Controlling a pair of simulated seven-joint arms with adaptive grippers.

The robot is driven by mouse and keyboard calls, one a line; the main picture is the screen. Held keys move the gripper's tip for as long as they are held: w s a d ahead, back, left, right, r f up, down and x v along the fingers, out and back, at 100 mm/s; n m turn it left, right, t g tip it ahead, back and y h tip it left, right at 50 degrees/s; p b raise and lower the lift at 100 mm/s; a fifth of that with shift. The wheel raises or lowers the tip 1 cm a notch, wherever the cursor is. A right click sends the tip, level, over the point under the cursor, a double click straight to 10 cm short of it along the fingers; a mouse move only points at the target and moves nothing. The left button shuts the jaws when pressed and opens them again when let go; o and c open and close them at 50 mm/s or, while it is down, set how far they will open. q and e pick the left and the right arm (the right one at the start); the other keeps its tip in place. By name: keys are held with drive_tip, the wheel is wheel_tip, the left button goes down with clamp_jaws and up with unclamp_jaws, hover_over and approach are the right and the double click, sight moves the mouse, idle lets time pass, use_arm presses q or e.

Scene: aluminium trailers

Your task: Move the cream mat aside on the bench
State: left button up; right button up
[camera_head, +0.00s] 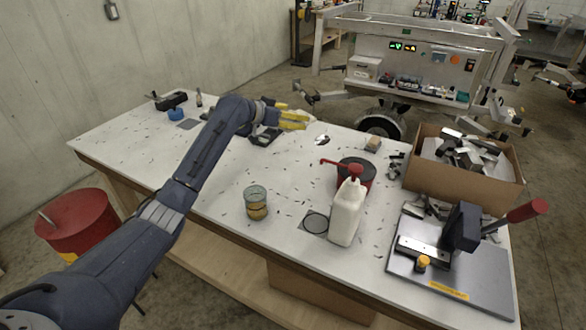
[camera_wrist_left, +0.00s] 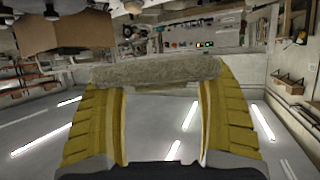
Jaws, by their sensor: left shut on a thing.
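The cream mat (camera_wrist_left: 155,70) shows in the left wrist view as a rough, thick beige strip seen nearly edge-on across the fingertips. In the head view only a small pale part of it (camera_head: 306,118) shows at the gripper's tips. My left gripper (camera_head: 296,118) has yellow fingers and is shut on the mat, over the far edge of the bench (camera_head: 225,180). The fingers also show on both sides in the left wrist view (camera_wrist_left: 160,85). I cannot tell how high the mat is above the bench top. My right gripper is not in view.
A dark tray (camera_head: 265,136) lies near the gripper. A glass jar (camera_head: 256,204), white pump bottle (camera_head: 346,215), dark-topped red tin (camera_head: 367,172), tan block (camera_head: 373,143), open cardboard box (camera_head: 420,182) and lever tool (camera_head: 462,228) occupy the bench.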

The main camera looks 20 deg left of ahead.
use_arm(q)
hover_over(293, 174)
drive_tip(key=f, duration=1.9)
drive_tip(key=shift+w+a, duration=0.2)
drive_tip(key=shift+w, duration=0.15)
drive_tip(key=shift+f, duration=0.3)
drive_tip(key=shift+s+f, duration=0.25)
drive_tip(key=shift+f, duration=0.25)
drive_tip(key=o, duration=1.1)
drive_tip(key=shift+d+f, duration=0.1)
drive_tip(key=shift+w+r, duration=0.1)
drive_tip(key=shift+r, duration=0.4)
drive_tip(key=v, duration=0.8)
drive_tip(key=r+v, duration=0.1)
drive_tip(key=v, duration=0.3)
drive_tip(key=shift+w, duration=0.2)
